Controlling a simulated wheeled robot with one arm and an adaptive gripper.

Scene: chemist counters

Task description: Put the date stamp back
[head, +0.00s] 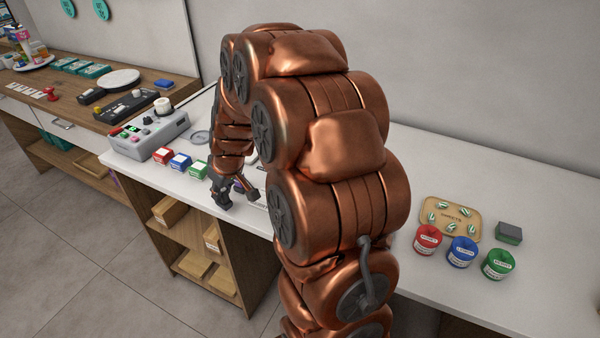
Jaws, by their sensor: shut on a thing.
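My gripper (237,197) is low over the white counter (400,170), near its front edge and right of a row of small boxes. It is shut on a small, dark purplish thing (239,186), mostly hidden between the fingers. I cannot make out from its shape whether this is the date stamp, nor whether it touches the counter. No other thing in view is clearly a date stamp.
A red box (163,156), a blue box (180,161) and a green box (198,168) stand left of my gripper, beside a grey device (148,133). At right are a tan tray (463,211), red, blue and green round tubs and a dark block (509,232).

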